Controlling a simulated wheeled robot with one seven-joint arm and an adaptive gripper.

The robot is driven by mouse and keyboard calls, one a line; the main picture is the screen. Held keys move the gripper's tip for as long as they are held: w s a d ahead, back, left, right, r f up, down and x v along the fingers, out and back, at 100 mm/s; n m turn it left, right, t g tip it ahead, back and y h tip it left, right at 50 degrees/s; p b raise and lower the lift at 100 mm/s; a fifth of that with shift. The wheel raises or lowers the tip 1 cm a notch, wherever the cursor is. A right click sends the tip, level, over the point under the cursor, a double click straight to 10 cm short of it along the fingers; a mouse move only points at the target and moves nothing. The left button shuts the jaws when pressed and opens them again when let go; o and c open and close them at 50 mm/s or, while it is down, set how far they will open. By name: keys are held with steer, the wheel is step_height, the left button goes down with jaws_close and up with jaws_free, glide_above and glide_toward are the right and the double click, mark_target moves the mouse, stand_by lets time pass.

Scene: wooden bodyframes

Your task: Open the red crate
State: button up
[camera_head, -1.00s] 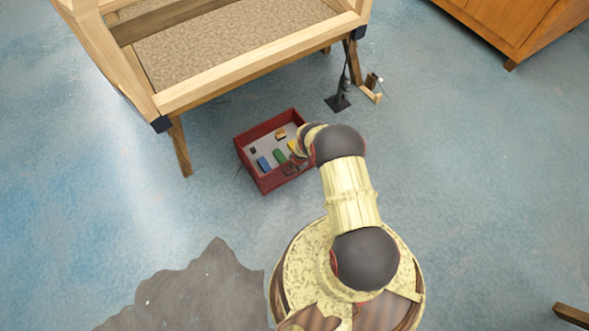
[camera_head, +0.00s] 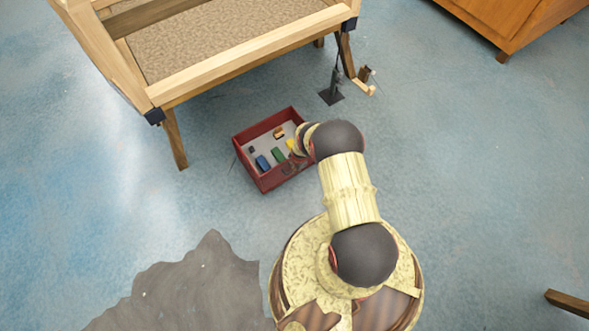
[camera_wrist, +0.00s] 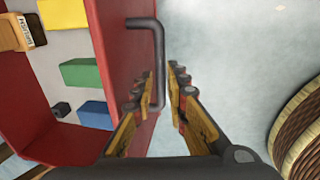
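The red crate (camera_head: 259,180) is an open-topped box on the floor, left of my gripper in the head view. In the wrist view its red wall (camera_wrist: 112,45) carries a dark bar handle (camera_wrist: 158,45). My gripper (camera_wrist: 164,82) is partly open, its fingers on either side of the handle. In the head view, my arm mostly hides my gripper.
Several small coloured blocks, including a green block (camera_head: 277,154), lie in the crate. A wooden frame (camera_head: 245,60) stands behind it, with a dark stand (camera_head: 331,95) on the floor nearby. A wooden cabinet (camera_head: 505,25) is at far right. The floor left of the crate is clear.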

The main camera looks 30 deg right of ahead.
steer(key=shift+o, duration=1.4)
steer(key=shift+r, duration=0.15)
step_height(320, 180, up, 11)
steer(key=s, duration=0.2)
steer(key=shift+r, duration=0.2)
